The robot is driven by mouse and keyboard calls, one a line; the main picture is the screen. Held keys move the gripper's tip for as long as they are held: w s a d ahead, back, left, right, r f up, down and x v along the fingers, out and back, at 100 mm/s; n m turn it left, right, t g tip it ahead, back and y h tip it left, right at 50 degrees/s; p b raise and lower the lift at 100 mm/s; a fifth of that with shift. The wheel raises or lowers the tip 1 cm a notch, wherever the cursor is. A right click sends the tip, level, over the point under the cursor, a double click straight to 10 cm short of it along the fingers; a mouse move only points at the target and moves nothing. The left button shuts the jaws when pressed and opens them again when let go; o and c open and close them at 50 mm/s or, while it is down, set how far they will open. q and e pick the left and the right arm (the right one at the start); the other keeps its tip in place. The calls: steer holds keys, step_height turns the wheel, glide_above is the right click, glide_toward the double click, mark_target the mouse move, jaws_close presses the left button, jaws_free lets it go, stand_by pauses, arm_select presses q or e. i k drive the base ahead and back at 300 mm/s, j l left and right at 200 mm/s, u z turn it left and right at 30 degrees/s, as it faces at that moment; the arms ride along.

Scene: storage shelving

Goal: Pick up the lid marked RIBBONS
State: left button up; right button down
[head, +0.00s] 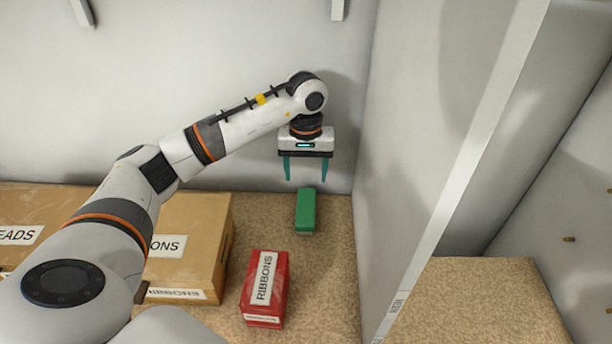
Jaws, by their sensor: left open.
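A red box-shaped piece (276,302) bears a white label reading RIBBONS on its top and a second, smaller label at its front. It sits on the brown speckled shelf floor (335,305); I cannot tell whether it is a lid or a whole box. My left gripper (306,178) is open and empty, fingers pointing down, beyond the red piece near the back wall. A green block (306,207) lies just in front of and below its fingertips, seemingly apart from them. A cardboard box (200,215) at left has a top label ending in "ONS", its start hidden by my arm.
Another cardboard top (30,205) at far left has a label ending in "EADS". An upright white divider (400,170) stands to the right of the green block. The compartment beyond it has a clear brown floor (480,300). Bare floor lies between the red piece and the divider.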

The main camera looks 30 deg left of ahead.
mark_target(186, 247)
steer(key=k, duration=1.5)
